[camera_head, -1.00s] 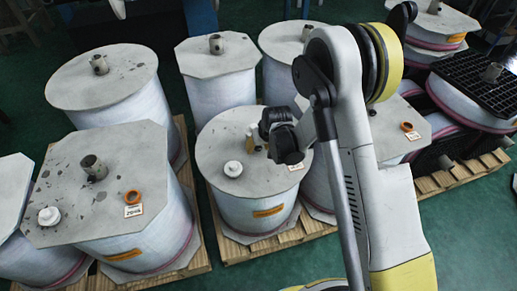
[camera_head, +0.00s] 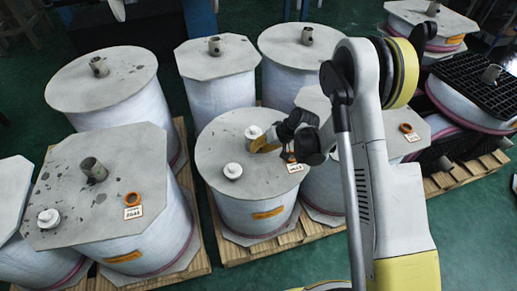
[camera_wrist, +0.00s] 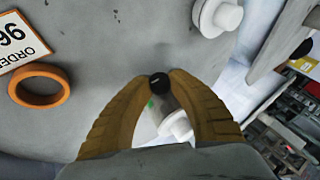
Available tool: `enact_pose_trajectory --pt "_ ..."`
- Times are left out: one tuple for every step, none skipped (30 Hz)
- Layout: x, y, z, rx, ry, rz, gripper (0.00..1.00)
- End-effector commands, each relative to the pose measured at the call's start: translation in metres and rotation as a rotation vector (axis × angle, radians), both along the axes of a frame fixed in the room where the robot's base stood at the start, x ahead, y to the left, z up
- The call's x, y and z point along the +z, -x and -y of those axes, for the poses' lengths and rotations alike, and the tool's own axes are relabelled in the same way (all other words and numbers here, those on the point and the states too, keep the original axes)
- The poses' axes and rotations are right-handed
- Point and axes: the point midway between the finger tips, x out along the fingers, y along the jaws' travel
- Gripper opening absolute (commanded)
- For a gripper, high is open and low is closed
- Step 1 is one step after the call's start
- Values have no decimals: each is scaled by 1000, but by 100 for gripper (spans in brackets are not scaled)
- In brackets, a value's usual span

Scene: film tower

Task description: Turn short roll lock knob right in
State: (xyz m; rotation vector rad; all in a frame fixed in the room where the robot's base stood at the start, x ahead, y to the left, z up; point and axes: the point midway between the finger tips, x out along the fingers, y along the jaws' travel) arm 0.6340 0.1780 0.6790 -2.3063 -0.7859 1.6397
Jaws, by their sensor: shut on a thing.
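The short roll (camera_head: 216,150) stands in the middle of the head view with a grey round top. A white capped fitting (camera_head: 253,131) stands near the middle of that top, beside my gripper (camera_head: 260,146). A second white knob (camera_head: 232,171) sits nearer its front edge. In the wrist view, my gripper's two tan fingers (camera_wrist: 158,88) close around a small knob with a round black end (camera_wrist: 159,83). A white flanged part (camera_wrist: 175,124) shows between the fingers. The fingers hide the knob's sides, and its turn angle cannot be told.
An orange ring (camera_wrist: 40,88) and an order label (camera_wrist: 22,40) lie at left in the wrist view. A white knob (camera_wrist: 217,14) shows at its top. Other rolls crowd around, including one at front left (camera_head: 125,228) with a white knob (camera_head: 49,217).

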Motion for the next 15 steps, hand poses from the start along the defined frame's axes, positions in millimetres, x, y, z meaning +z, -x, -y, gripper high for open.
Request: enact_pose_trajectory --pt "-1 1 1 1 -7 -4 0" --pt "-1 1 0 2 -12 -5 0" --pt "-1 1 0 3 -13 -6 0" --pt "-1 1 0 4 -13 -5 0" --pt "-1 1 0 3 -12 -5 0" --pt "-1 1 0 3 -12 -5 0" --pt "-1 1 0 3 -12 -5 0" --pt "-1 1 0 3 -11 -5 0" --pt "-1 1 0 3 -11 -5 0" --pt "-1 1 0 3 -11 -5 29" --pt "-1 1 0 3 -11 -5 38" --pt "-1 1 0 3 -11 -5 46" --pt "-1 1 0 3 -11 -5 46" --pt "-1 1 0 3 -11 -5 46" --pt "-1 1 0 2 -11 -4 46"
